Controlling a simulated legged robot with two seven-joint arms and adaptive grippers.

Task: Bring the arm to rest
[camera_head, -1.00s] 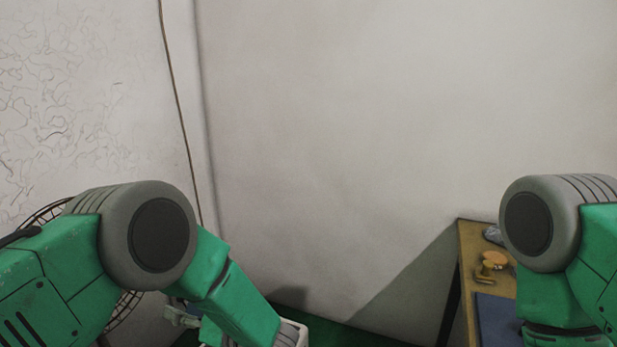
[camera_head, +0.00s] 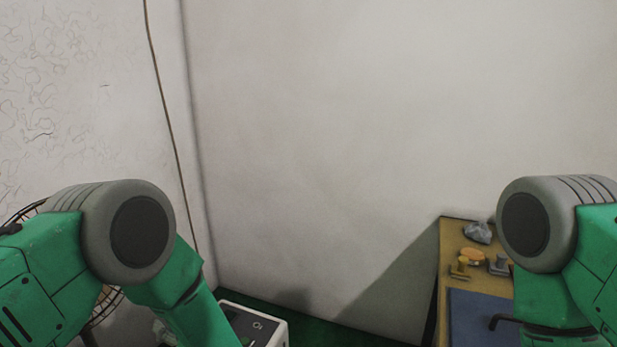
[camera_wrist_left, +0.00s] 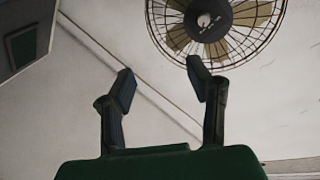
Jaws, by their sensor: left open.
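My left arm (camera_head: 120,245) comes in from the left in the head view, bent at its grey joint with the forearm pointing down. Its gripper lies below the frame there. In the left wrist view my left gripper (camera_wrist_left: 158,85) is open, its two dark fingers apart with nothing between them. My right arm (camera_head: 545,240) hangs at the right of the head view, and its gripper is out of frame.
A caged fan (camera_wrist_left: 215,25) stands beyond the left fingers. A white box with a dark top (camera_head: 262,328) is right of my left forearm. A yellow-brown table (camera_head: 455,240) at right bears a blue mat (camera_head: 470,315), yellow parts (camera_head: 472,257) and a grey lump (camera_head: 478,232).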

